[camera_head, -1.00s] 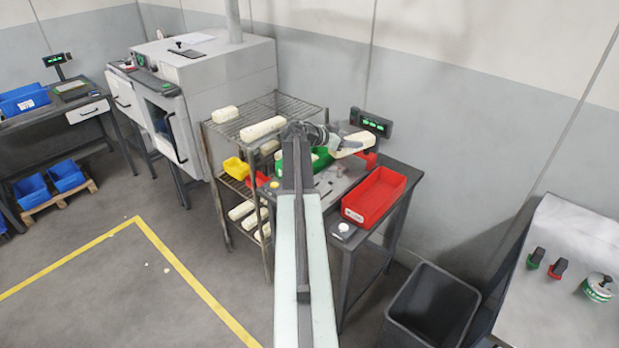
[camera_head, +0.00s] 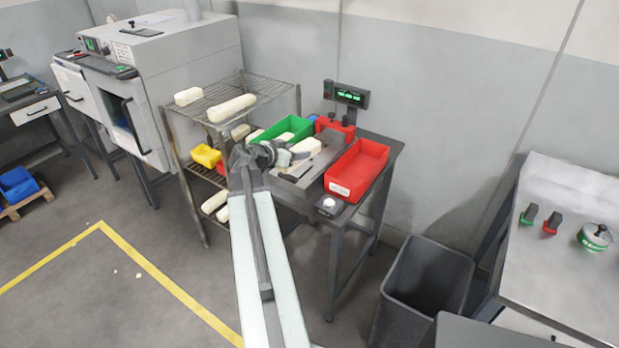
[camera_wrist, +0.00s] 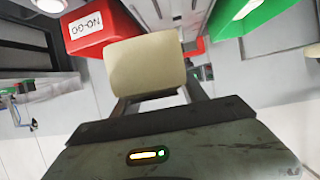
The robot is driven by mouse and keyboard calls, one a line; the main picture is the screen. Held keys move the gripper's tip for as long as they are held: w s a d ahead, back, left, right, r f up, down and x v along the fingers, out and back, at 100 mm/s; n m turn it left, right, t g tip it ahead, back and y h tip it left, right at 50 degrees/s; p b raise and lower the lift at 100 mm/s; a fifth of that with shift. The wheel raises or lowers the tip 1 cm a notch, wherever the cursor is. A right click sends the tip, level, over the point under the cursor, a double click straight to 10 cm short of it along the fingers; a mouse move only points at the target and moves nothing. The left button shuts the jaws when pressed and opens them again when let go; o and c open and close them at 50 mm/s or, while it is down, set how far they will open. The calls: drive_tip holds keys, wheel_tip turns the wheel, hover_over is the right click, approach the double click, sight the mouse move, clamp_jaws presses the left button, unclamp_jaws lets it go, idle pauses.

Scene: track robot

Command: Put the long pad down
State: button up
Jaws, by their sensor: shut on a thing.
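My gripper (camera_head: 284,160) is shut on a cream pad (camera_head: 306,147), over the small work table (camera_head: 297,196). In the wrist view the pad (camera_wrist: 146,73) fills the middle, between the two fingers of my gripper (camera_wrist: 158,98). The pad looks close above or on the grey plate (camera_head: 325,163); I cannot tell whether it touches. The red bin (camera_head: 357,170), marked NO-GO in the wrist view (camera_wrist: 88,26), is to its right.
A wire rack (camera_head: 242,82) left of the table carries several cream pads and a yellow bin (camera_head: 206,156). A display (camera_head: 346,94) stands at the table's back. A dark waste bin (camera_head: 424,290) is on the floor to the right, beside a steel bench (camera_head: 560,255).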

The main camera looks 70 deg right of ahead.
drive_tip(key=a+f+n+t+b, duration=0.1)
drive_tip(key=a+f+b, duration=0.2)
drive_tip(key=a+f, duration=0.2)
drive_tip(key=shift+h, duration=0.3)
drive_tip(key=d, duration=0.4)
drive_tip(key=w+d+f, duration=0.1)
drive_tip(key=d, duration=0.4)
drive_tip(key=w+d+b, duration=0.1)
drive_tip(key=d, duration=0.4)
drive_tip(key=shift+d+f, duration=0.15)
drive_tip(key=shift+f, duration=0.15)
